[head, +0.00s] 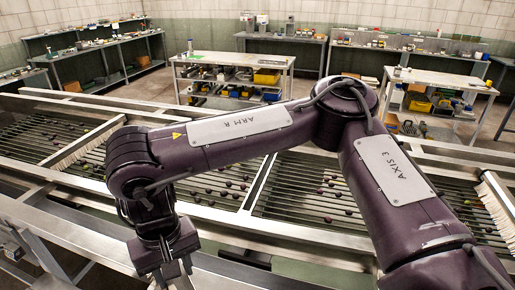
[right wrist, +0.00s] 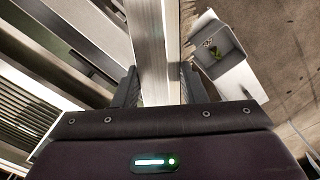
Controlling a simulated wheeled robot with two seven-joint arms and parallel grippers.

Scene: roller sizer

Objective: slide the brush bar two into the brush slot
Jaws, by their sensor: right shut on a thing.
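My right gripper (head: 172,272) hangs at the near side of the roller bed, low in the head view. In the right wrist view its fingers (right wrist: 160,88) are shut on a long pale bar (right wrist: 152,45), which looks like brush bar two. In the head view the held bar is not clear. One brush bar with pale bristles (head: 84,147) lies across the bed at left, another (head: 496,203) at right. I cannot single out the brush slot for certain. My left gripper is not in view.
The metal roller bed (head: 320,200) carries several small dark and green fruits. The near steel rail (head: 285,235) runs beneath my right arm. In the right wrist view a grey tray (right wrist: 217,50) with something green stands at right. Workbenches (head: 235,60) stand behind.

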